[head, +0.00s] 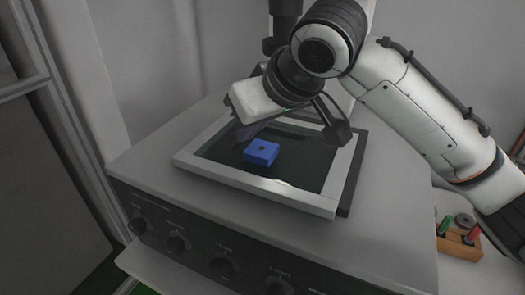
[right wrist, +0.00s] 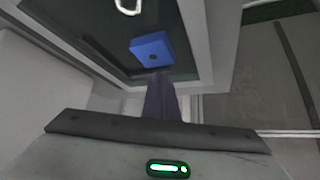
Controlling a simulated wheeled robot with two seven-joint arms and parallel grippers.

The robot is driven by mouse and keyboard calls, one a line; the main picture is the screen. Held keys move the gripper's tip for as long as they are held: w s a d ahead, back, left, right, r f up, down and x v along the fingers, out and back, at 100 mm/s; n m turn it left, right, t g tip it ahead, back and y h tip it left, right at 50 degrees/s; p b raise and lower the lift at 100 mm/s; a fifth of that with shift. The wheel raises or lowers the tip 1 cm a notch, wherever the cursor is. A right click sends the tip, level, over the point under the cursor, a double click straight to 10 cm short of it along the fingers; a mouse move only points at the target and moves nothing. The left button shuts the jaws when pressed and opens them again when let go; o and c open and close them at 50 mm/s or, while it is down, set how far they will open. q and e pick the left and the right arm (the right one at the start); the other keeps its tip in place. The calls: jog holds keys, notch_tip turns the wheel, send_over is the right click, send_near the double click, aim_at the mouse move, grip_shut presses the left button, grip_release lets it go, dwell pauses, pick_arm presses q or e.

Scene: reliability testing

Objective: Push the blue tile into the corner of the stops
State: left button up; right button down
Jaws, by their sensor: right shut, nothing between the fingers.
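The blue tile (head: 261,153) is a flat square block with a small dark hole in its top. It lies on the dark plate inside a light frame, and also shows in the right wrist view (right wrist: 152,47). A thin dark bar, likely one of the stops (head: 287,134), lies on the plate behind the tile. It seems to show in the right wrist view (right wrist: 105,55); the corner is not clear. My right gripper (head: 241,140) is shut and empty, low beside the tile. In the right wrist view its tips (right wrist: 159,78) are close to the tile; contact is unclear.
The light frame (head: 260,184) borders the plate on top of a grey machine (head: 385,225) with several knobs on its front. A wooden holder (head: 460,244) with small coloured parts stands at right. The plate in front of the tile is clear.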

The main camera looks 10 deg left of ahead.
jog(key=shift+d, duration=0.1)
jog(key=s+d, duration=0.1)
jog(key=d, duration=0.4)
jog(key=s+d+p, duration=0.1)
jog(key=d, duration=0.2)
jog(key=shift+s, duration=0.3)
jog(key=shift+f, duration=0.3)
jog(key=shift+f+b, duration=0.3)
jog(key=shift+f, duration=0.5)
jog(key=shift+r, duration=0.15)
jog(key=shift+r+p, duration=0.1)
jog(key=shift+p, duration=0.6)
jog(key=shift+a, duration=0.15)
